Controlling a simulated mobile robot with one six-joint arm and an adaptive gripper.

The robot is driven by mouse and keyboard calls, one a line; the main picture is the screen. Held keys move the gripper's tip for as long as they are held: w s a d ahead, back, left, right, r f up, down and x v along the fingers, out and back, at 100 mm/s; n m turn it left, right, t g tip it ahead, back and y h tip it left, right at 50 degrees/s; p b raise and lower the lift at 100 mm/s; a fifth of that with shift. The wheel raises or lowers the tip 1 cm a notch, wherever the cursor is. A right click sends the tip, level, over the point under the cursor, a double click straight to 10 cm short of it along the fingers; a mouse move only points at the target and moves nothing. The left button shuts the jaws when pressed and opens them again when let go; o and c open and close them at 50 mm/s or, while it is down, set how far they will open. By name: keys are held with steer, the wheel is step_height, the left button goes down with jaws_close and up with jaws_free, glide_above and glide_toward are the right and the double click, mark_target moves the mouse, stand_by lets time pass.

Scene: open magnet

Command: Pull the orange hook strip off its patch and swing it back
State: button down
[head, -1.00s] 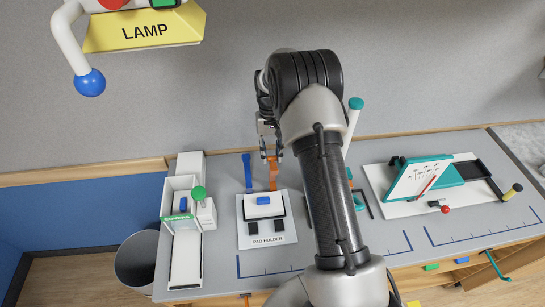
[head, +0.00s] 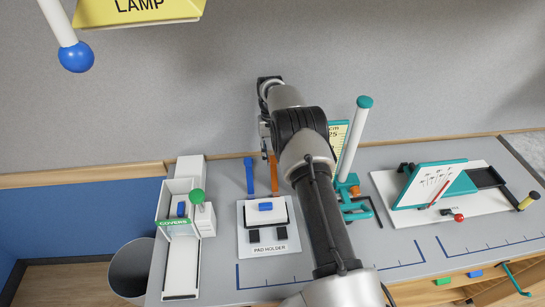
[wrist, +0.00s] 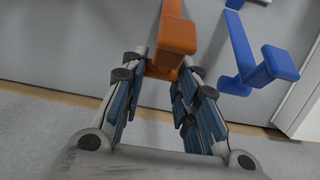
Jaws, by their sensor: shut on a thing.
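The orange hook strip (head: 274,174) runs back from the pad holder board (head: 284,246), beside a matching blue strip (head: 249,175). Two black patches (head: 254,237) show uncovered on the board's front part. In the wrist view the orange strip (wrist: 172,30) ends in a block-like tab between my fingers, and the blue strip (wrist: 262,68) stands apart to the right. My gripper (wrist: 162,72) is shut on the orange tab. In the head view my gripper (head: 266,138) is at the back of the bench, partly hidden by my arm.
A white pad with a blue block (head: 265,206) lies on the board. The covers dispenser (head: 180,265) with its green knob stands left. A teal stand with a white post (head: 354,140) is close right of my arm. The wall is close behind.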

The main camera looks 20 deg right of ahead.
steer(key=shift+w+f, duration=0.1)
steer(key=shift+f, duration=0.6)
steer(key=c, duration=1.7)
jaws_free()
steer(key=shift+f, duration=0.1)
steer(key=o, duration=0.3)
steer(key=shift+w+d+f, duration=0.2)
steer(key=shift+w, duration=0.35)
steer(key=shift+o, duration=0.8)
steer(key=shift+s+a+r, duration=0.1)
steer(key=shift+s+r, duration=0.2)
steer(key=shift+r, duration=0.05)
steer(key=shift+w+f, duration=0.1)
steer(key=shift+w, duration=0.05)
step_height(320, 180, up, 10)
